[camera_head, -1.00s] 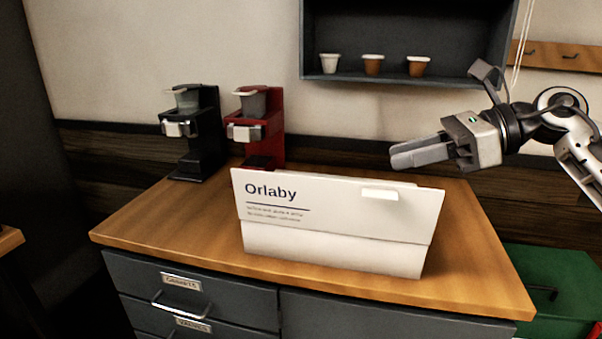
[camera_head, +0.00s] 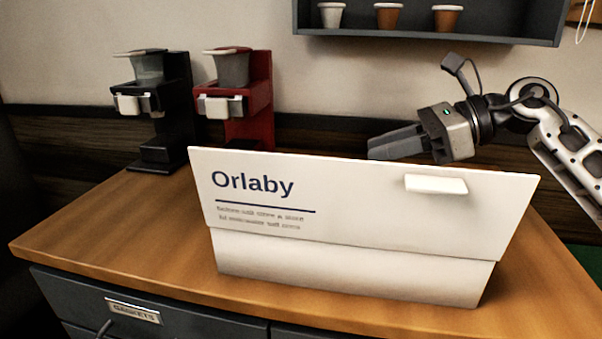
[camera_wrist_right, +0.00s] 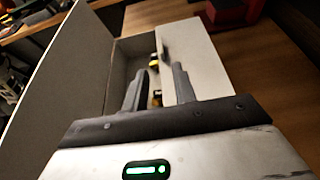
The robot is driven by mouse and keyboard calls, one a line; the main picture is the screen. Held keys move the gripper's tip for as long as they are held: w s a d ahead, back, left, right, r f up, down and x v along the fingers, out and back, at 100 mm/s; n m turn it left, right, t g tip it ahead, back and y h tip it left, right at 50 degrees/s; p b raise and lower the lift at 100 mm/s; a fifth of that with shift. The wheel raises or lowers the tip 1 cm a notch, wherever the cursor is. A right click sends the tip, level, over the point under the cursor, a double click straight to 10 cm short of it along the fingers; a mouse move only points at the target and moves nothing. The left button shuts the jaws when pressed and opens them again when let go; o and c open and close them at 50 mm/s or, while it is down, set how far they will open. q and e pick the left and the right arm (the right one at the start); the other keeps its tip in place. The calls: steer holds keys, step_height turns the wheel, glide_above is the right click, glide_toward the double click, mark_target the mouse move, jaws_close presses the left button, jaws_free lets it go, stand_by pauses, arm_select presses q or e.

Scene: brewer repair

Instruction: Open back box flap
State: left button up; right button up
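The white box (camera_head: 350,265) stands on the wooden counter. Its front flap (camera_head: 260,215), printed "Orlaby" with a white tab (camera_head: 436,184), stands raised and hides the inside in the head view. My right gripper (camera_head: 372,150) is behind the front flap's top edge. In the right wrist view, the raised front flap (camera_wrist_right: 55,75) is at left and the partly uncovered interior (camera_wrist_right: 128,58) is in the middle. The white back flap (camera_wrist_right: 203,58) lies at right. The gripper's fingers (camera_wrist_right: 161,70) are apart, the right one overlapping the back flap; contact is unclear. My left gripper is out of view.
A black brewer (camera_head: 160,110) and a red brewer (camera_head: 240,100) stand left of the box at the back. A wall shelf (camera_head: 520,25) holds several cups above. Yellow and black items (camera_wrist_right: 154,62) show inside the box. The counter's left front (camera_head: 110,230) is clear.

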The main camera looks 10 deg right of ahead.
steer(key=p+x, duration=0.1)
steer(key=x, duration=1.2)
steer(key=shift+w+a+f, duration=0.15)
steer(key=shift+a, duration=0.2)
jaws_close()
